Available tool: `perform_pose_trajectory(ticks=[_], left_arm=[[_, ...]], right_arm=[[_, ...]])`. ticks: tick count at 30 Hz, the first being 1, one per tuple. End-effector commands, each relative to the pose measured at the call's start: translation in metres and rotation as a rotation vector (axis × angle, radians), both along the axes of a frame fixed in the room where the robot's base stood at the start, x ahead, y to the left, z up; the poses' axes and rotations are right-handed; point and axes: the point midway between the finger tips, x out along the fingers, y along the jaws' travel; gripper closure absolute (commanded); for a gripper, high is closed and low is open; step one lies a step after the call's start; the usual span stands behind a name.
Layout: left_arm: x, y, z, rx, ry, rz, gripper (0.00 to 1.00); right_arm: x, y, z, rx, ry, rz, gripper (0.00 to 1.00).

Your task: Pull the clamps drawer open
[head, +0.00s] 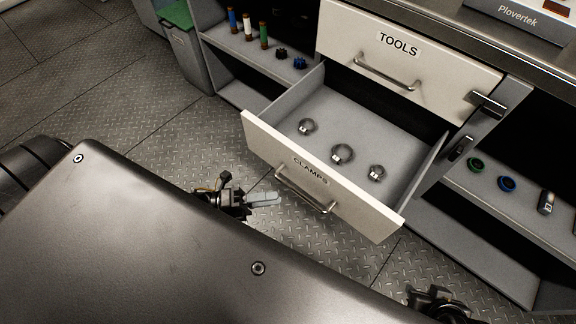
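The clamps drawer (262,137) is pulled well out from the cabinet, below the shut tools drawer (440,73). Its white front carries the label CLAMPS and a metal bar handle (304,192). Three metal ring clamps lie inside: a left one (306,127), a middle one (342,154) and a right one (376,173). My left gripper (264,199) is just left of the handle, apart from it in the picture, with its pale fingers pointing right. The gap between its fingers is unclear. Part of my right gripper (437,302) shows at the bottom right; its fingers are hidden.
A shelf left of the drawers holds several coloured cylinders (248,27) and small dark parts (299,63). A right shelf holds a green ring (475,165) and a blue ring (507,184). A grey bin (188,58) stands at the upper left. Floor around the drawer front is clear.

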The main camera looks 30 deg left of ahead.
Motion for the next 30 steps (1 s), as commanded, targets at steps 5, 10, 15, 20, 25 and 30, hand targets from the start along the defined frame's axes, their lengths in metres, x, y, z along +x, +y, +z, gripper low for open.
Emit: perform_pose_trajectory(ticks=[5, 10, 15, 20, 25, 30], left_arm=[[-0.012, 0.019, -0.003, 0.000, 0.001, 0.001, 0.68], [-0.015, 0.025, -0.004, -0.001, -0.001, -0.001, 0.68], [-0.015, 0.025, -0.004, -0.001, -0.001, 0.000, 0.68], [-0.015, 0.025, -0.004, -0.001, -0.001, 0.000, 0.68], [-0.015, 0.025, -0.004, -0.001, 0.000, 0.000, 0.68], [-0.010, 0.027, -0.017, 0.003, 0.128, 0.018, 0.68]], right_arm=[[0.000, 0.000, 0.000, 0.001, -0.002, 0.001, 0.64], [0.000, 0.001, 0.000, 0.001, -0.003, 0.001, 0.64], [0.000, 0.001, 0.000, 0.001, -0.003, 0.001, 0.64], [0.000, 0.001, 0.000, 0.001, -0.003, 0.001, 0.64], [0.002, 0.000, 0.001, 0.001, -0.006, 0.000, 0.64], [0.002, 0.000, 0.001, 0.002, -0.008, 0.000, 0.64]])
